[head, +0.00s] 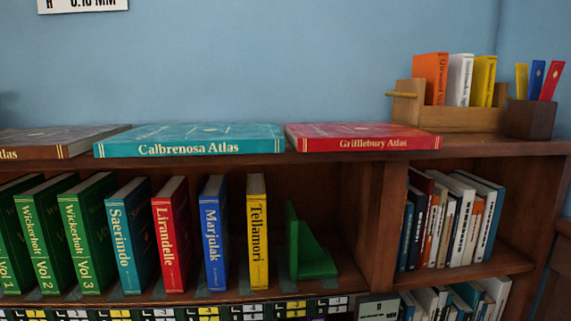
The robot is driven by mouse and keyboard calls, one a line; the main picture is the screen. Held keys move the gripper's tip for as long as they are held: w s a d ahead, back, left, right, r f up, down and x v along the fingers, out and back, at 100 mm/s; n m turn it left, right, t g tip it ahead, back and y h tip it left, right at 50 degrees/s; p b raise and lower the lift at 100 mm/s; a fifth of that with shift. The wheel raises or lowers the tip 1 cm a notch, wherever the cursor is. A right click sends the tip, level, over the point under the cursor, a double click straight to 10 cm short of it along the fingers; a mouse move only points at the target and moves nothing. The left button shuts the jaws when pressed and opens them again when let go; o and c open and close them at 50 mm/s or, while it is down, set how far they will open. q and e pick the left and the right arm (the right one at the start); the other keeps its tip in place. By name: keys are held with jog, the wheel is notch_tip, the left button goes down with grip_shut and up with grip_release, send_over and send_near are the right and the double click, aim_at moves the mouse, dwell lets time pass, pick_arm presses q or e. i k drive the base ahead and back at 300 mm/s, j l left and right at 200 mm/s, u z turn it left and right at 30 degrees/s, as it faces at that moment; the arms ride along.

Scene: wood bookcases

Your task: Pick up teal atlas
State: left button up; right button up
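The teal atlas (190,140), with "Calbrenosa Atlas" on its spine, lies flat on the top of the wooden bookcase in the head view. Its spine faces me along the front edge of the top. It lies between a brown atlas (60,141) on the left and a red "Grifflebury Atlas" (362,137) on the right. The red atlas is very close to its right end; I cannot tell if they touch. Neither of my grippers is in view.
A wooden holder (462,119) with several books and a dark cup (530,119) with bookmarks stand at the top's right. Upright books, including the yellow Tellamori (257,232), and a green bookend (310,250) fill the shelf below. The blue wall (260,60) is behind.

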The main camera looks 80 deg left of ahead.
aim_at(251, 137)
jog(key=u, duration=2.95)
